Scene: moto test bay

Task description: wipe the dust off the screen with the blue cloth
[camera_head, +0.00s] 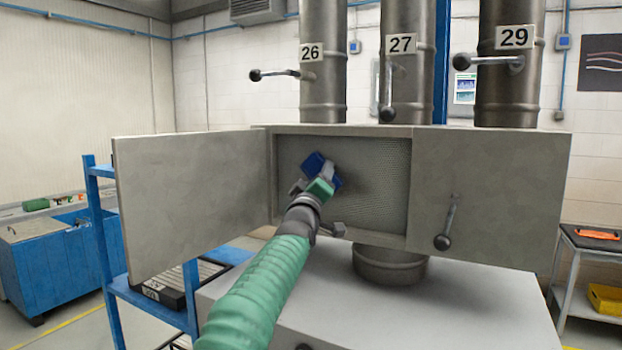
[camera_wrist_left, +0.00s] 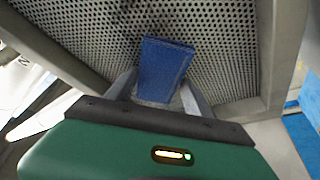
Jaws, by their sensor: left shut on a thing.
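The screen (camera_head: 384,172) is a perforated grey panel inside the open compartment of a grey metal box. Dark dust shows on it right of my gripper in the head view. The perforated screen (camera_wrist_left: 222,50) also fills the back of the left wrist view, with a dark smudge near the top. My left gripper (camera_head: 318,190) is shut on the blue cloth (camera_head: 314,163), a folded block. In the left wrist view the blue cloth (camera_wrist_left: 165,68) is between the fingers, in front of the screen; I cannot tell whether it touches. My right gripper is not in view.
The box's door (camera_head: 192,200) stands open to the left. A closed panel with a handle (camera_head: 446,222) is on the right. Pipes numbered 26, 27 and 29 (camera_head: 511,80) rise above, with lever handles. A blue rack (camera_head: 103,235) stands left.

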